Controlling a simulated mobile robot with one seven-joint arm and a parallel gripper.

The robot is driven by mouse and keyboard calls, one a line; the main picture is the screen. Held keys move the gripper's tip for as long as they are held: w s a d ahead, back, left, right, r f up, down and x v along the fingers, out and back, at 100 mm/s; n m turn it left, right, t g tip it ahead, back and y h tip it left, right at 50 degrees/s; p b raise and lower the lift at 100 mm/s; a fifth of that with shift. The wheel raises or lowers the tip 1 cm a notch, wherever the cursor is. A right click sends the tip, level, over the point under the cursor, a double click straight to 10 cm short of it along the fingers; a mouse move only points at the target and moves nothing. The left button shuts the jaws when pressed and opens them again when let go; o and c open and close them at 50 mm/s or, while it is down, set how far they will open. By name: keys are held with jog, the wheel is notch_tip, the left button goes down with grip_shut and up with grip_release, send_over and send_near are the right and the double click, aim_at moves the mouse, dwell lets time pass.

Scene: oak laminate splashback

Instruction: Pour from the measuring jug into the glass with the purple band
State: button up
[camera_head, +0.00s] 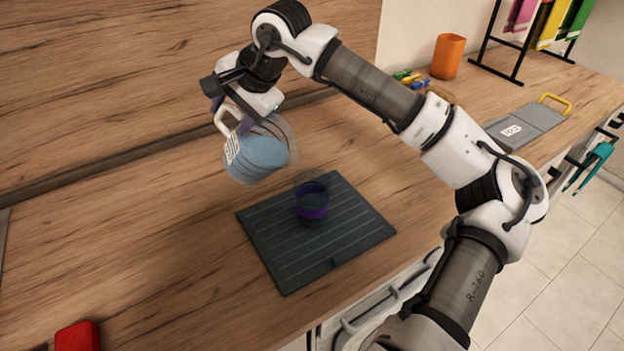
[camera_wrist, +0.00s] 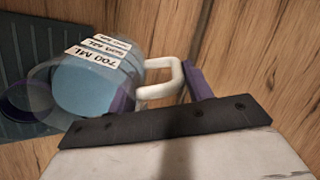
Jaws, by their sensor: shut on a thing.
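The measuring jug (camera_head: 259,152) is clear with a white handle and holds blue liquid. My gripper (camera_head: 228,112) is shut on its handle and holds it above the counter, tilted to the right. In the wrist view the jug (camera_wrist: 95,85) shows volume labels, and its white handle (camera_wrist: 160,82) lies by a purple finger. The glass with the purple band (camera_head: 312,201) stands upright on a dark ribbed mat (camera_head: 345,238), below and right of the jug. It also shows in part at the left of the wrist view (camera_wrist: 22,100). I see no stream between them.
A red block (camera_head: 77,337) lies at the front left. An orange cup (camera_head: 447,56), small coloured items (camera_head: 410,78) and a grey board with a yellow handle (camera_head: 527,124) are at the back right.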

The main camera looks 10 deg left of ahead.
aim_at(240, 113)
jog(key=shift+s+d+r+t+y, duration=0.2)
jog(key=shift+d+r+y, duration=0.3)
jog(key=shift+r+y, duration=0.1)
jog(key=shift+s+d+r+t+y, duration=0.15)
jog(key=shift+d+r+t+y, duration=0.05)
jog(key=shift+d+r+y, duration=0.35)
dwell(6.8)
